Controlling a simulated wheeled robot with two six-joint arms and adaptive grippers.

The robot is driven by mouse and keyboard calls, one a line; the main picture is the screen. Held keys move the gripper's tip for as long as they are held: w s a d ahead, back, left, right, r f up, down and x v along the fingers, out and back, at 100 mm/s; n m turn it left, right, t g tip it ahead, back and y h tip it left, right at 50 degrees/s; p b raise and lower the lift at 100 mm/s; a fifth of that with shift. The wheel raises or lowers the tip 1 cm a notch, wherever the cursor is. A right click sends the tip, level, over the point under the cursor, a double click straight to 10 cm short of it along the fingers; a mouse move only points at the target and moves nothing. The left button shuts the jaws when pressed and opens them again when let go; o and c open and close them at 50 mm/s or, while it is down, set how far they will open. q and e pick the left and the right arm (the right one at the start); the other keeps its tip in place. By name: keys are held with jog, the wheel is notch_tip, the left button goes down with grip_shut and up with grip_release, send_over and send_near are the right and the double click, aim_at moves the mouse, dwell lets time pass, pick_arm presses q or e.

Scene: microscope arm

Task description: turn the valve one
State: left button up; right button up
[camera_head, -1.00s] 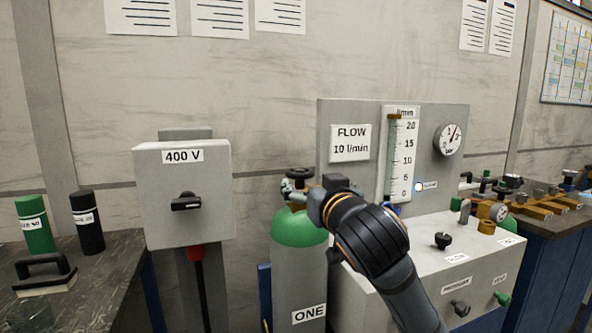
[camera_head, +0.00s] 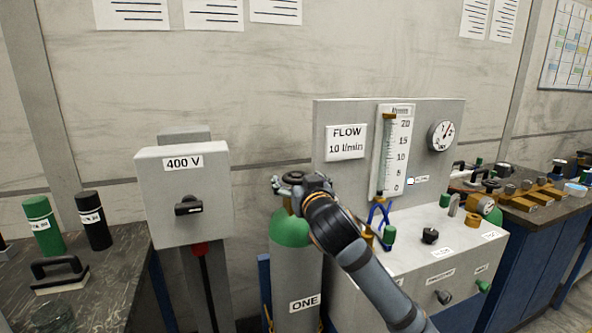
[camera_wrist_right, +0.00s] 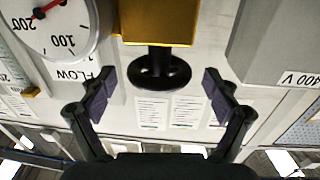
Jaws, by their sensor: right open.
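A gas cylinder (camera_head: 296,275) with a green shoulder and a label reading ONE stands on the floor in the middle of the head view. A dark round handwheel (camera_head: 287,181) sits on its top valve. My right gripper (camera_head: 303,188) is at the wheel's right side and partly hides the valve. In the right wrist view, the black handwheel (camera_wrist_right: 158,75) shows on a brass valve body (camera_wrist_right: 160,22). My open gripper (camera_wrist_right: 161,97) has one finger on each side of the wheel, with visible gaps and nothing between the pads. My left gripper is not in view.
A grey 400 V switch box (camera_head: 185,193) stands left of the cylinder. A flow panel (camera_head: 345,115) and grey cabinet (camera_head: 415,248) stand to its right. A pressure gauge (camera_wrist_right: 55,25) is close to my gripper in the wrist view. A dark bench (camera_head: 100,280) lies at left.

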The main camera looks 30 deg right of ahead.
jog(key=shift+x, duration=1.05)
jog(key=shift+c, duration=0.4)
jog(key=c, duration=1.1)
